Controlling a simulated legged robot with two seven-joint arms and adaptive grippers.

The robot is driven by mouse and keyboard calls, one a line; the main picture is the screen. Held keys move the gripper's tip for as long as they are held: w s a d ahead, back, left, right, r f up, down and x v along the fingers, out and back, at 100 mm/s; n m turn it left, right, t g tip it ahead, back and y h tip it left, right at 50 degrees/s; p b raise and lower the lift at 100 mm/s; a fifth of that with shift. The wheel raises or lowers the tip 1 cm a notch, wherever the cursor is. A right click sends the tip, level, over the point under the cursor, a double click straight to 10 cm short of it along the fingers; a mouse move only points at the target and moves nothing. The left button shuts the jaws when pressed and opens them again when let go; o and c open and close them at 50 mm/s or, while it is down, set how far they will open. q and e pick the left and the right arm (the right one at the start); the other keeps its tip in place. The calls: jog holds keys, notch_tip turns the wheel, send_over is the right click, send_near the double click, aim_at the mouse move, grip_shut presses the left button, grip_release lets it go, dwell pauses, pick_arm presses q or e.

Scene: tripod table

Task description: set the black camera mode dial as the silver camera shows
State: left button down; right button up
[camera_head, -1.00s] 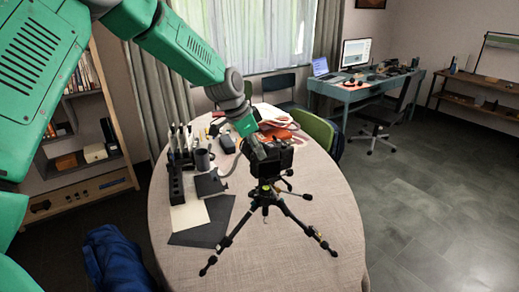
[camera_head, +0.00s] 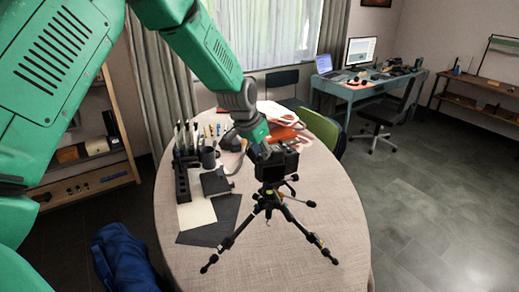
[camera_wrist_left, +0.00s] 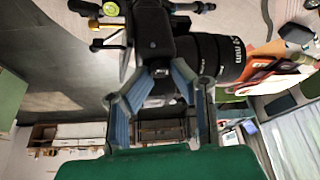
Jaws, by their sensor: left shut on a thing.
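The black camera (camera_head: 288,160) sits on a black tripod (camera_head: 268,196) on the round table. In the left wrist view its body (camera_wrist_left: 150,30) and lens (camera_wrist_left: 222,58) fill the top middle. My left gripper (camera_head: 262,152) reaches down to the camera's top. In the left wrist view its two blue-grey fingers (camera_wrist_left: 161,75) close in at the camera body, shut on a small part there. The mode dial is hidden between or behind the fingertips. I cannot make out the silver camera or its dial setting. My right gripper is not in view.
On the table (camera_head: 310,215), a black holder (camera_head: 183,180) with upright tools, a dark mug (camera_head: 209,157) and dark and pale sheets (camera_head: 213,222) stand or lie left of the tripod. Orange and white items (camera_head: 284,125) lie behind the camera. The front and right of the table are clear.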

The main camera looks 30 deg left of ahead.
pick_arm(q)
jog(key=c, duration=1.5)
grip_release()
jog(key=shift+s+d+f, duration=0.2)
jog(key=shift+d+f, duration=0.05)
jog(key=shift+f, duration=0.1)
jog(key=shift+c, duration=0.2)
jog(key=shift+o, duration=0.4)
jog(key=shift+w+d+f, duration=0.15)
jog(key=shift+w+d, duration=0.1)
jog(key=shift+w, duration=0.15)
jog(key=shift+a, duration=0.1)
jog(key=shift+r, duration=0.2)
jog(key=shift+r, duration=0.15)
jog(key=v, duration=1.1)
jog(key=shift+a+r, duration=0.25)
jog(key=shift+a, duration=0.2)
